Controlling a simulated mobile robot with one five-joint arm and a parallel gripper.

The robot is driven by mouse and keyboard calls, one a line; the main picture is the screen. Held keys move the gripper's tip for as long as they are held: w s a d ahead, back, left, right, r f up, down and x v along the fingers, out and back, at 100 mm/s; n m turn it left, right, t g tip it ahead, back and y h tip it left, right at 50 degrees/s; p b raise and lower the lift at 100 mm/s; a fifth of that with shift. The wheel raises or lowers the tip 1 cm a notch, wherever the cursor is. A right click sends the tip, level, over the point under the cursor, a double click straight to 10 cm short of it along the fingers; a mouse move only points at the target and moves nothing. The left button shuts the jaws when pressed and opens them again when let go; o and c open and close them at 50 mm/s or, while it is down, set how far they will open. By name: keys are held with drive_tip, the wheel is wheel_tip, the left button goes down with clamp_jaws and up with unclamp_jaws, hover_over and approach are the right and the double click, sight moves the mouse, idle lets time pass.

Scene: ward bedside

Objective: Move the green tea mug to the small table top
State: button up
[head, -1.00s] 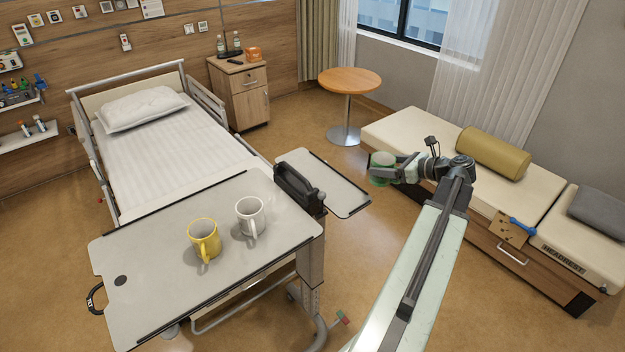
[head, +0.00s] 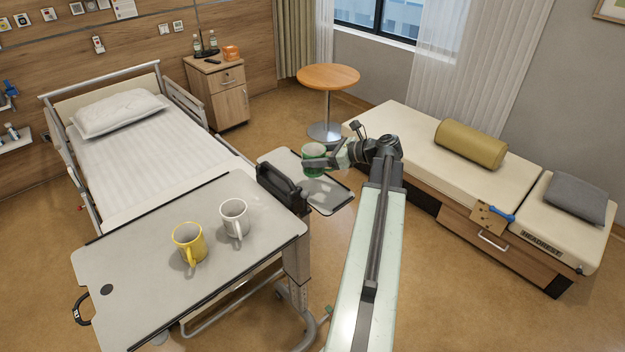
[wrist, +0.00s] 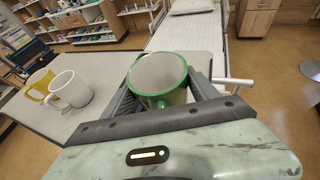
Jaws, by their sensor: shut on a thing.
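The green mug (head: 313,158) has a green rim and a pale inside. My gripper (head: 325,163) is shut on it and holds it upright in the air. In the head view it appears in front of the small grey side top (head: 335,197) of the overbed table. In the wrist view the mug (wrist: 160,78) sits between the two dark fingers (wrist: 165,95). A round wooden table (head: 328,76) on a metal post stands at the back by the window, with a bare top.
A yellow mug (head: 189,242) and a white mug (head: 235,217) stand on the large overbed top (head: 130,262). A dark upright block (head: 280,188) stands between the two tops. The bed (head: 150,150) is at the left, the daybed (head: 415,150) at the right.

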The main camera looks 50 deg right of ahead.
sight(323, 170)
wheel_tip(323, 170, down, 6)
drive_tip(key=b, duration=0.4)
drive_tip(key=shift+f+b, duration=0.25)
drive_tip(key=shift+b, duration=0.15)
drive_tip(key=shift+r, duration=0.2)
drive_tip(key=shift+f, duration=0.15)
drive_tip(key=o, duration=1.7)
drive_tip(key=shift+c, duration=0.2)
drive_tip(key=shift+r+p, duration=0.25)
drive_tip(key=shift+p, duration=0.1)
drive_tip(key=p+v, duration=0.4)
drive_tip(key=v, duration=0.8)
drive_tip(key=shift+f, duration=0.15)
